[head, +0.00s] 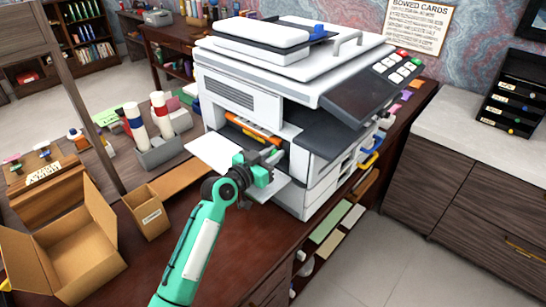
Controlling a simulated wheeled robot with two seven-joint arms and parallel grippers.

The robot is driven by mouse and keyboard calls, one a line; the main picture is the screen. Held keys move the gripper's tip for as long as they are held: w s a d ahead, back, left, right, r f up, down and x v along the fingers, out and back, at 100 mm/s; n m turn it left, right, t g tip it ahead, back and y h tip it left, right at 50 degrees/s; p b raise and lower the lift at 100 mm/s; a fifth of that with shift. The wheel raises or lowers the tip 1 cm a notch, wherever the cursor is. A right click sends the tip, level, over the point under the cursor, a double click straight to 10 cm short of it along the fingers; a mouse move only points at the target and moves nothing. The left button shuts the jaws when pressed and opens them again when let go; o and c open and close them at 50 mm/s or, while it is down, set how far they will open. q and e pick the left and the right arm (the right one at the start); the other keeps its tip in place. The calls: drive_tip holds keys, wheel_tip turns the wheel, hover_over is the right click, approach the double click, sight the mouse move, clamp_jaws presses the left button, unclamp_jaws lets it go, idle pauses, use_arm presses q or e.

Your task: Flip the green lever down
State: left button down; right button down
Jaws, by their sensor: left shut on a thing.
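A large white and grey printer (240,101) stands on the dark desk, with its lower bay open on the side facing me. An orange bar (253,136) lies inside the bay. The green lever (273,152) shows only as a small green piece at the bay's right side. My left gripper (263,160), on a teal arm, reaches into the opening and is shut on the green lever. The gripper hides most of the lever, so its exact tilt is hard to tell. My right gripper is not in view.
White flaps (220,155) stick out below the bay. A grey caddy (163,147) with bottles, a small carton (148,212) and an open cardboard box (75,255) stand to the left. The desk's front between box and printer is mostly clear.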

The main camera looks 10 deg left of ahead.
use_arm(q)
drive_tip(key=shift+r, duration=0.1)
drive_tip(key=c, duration=1.4)
unclamp_jaws()
drive_tip(key=shift+o, duration=0.4)
